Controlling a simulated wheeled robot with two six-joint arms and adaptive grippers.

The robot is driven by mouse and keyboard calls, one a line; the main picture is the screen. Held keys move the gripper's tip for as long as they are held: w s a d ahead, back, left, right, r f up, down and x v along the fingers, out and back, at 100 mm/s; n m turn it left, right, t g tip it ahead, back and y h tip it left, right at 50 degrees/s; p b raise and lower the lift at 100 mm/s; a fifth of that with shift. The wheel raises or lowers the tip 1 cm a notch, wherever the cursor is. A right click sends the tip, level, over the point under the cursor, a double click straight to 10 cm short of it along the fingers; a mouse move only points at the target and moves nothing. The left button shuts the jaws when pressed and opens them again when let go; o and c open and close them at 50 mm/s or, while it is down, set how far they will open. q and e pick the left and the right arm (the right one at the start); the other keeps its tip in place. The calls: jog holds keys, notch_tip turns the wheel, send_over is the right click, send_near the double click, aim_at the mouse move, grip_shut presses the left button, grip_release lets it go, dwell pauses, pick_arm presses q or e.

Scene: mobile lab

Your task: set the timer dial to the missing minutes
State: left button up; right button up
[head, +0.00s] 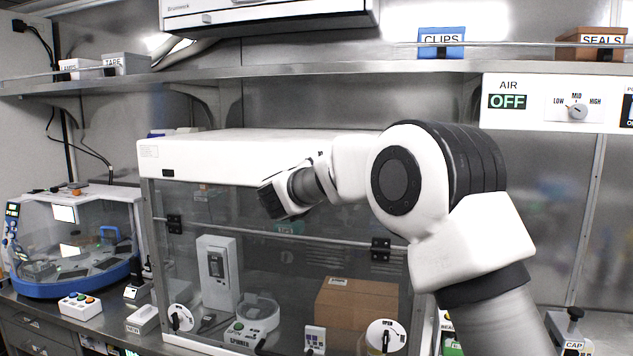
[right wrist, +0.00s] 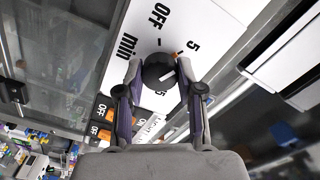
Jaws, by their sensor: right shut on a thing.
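The timer dial, a round black knob (right wrist: 158,71), sits on a white panel (right wrist: 178,22) in the right wrist view. Around it are printed OFF, min, a 5 and a partly covered number ending in 5. A white line shows on the knob, and a small orange mark lies beside it. I cannot read the exact setting. My right gripper (right wrist: 159,70) is shut on the knob, one finger on each side. In the head view my right arm reaches across the glass cabinet; its wrist end shows, but the fingers and timer dial are hidden. My left gripper is not in view.
The glass-fronted cabinet (head: 255,147) holds a brown box (head: 357,305) and a white device (head: 217,272). A blue-based machine (head: 75,285) stands left. An AIR panel (head: 530,85) reads OFF at right. Orange-and-black switches (right wrist: 102,108) sit near the knob.

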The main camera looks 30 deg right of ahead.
jog(key=shift+r+m, duration=0.15)
jog(key=shift+m, duration=0.25)
jog(key=o, duration=1.1)
jog(key=shift+o, duration=0.3)
jog(key=shift+w, duration=0.1)
jog(key=v, duration=1.2)
jog(key=shift+w+d, duration=0.1)
